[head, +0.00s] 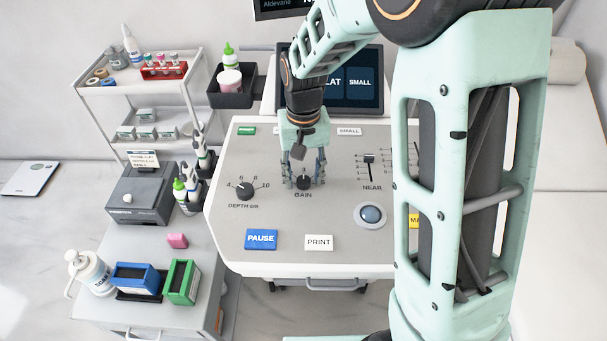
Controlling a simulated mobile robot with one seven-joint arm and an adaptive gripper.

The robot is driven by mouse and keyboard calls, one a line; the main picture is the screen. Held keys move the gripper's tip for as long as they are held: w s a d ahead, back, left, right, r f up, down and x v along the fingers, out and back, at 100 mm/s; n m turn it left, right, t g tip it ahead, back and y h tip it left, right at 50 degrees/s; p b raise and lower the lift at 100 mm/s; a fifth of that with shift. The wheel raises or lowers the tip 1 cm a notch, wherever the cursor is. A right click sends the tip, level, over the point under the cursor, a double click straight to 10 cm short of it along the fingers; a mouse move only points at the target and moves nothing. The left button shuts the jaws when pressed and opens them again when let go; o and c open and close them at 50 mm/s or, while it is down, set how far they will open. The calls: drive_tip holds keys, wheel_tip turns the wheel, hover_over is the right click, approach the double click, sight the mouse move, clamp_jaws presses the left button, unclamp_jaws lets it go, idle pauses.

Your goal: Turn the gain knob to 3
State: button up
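The black gain knob (304,183) sits on the grey console panel (265,215), just above the printed word GAIN. My gripper (304,178) points down over it from above. One finger stands on each side of the knob, and a gap seems to show between each finger and the knob. The scale numbers around the gain knob are hidden or too small to read, so its setting cannot be told. The dark screen (372,95) behind is partly covered by my arm; part of a word ending in LAT and the word SMALL show on it.
The depth knob (245,190) is left of the gain knob. A slider (369,168) labelled NEAR and a round trackball (372,215) are to the right. The PAUSE key (261,239) and PRINT key (318,242) lie in front. My arm covers the panel's right side.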

sight(304, 180)
wheel_tip(304, 180, up, 12)
idle(0.7)
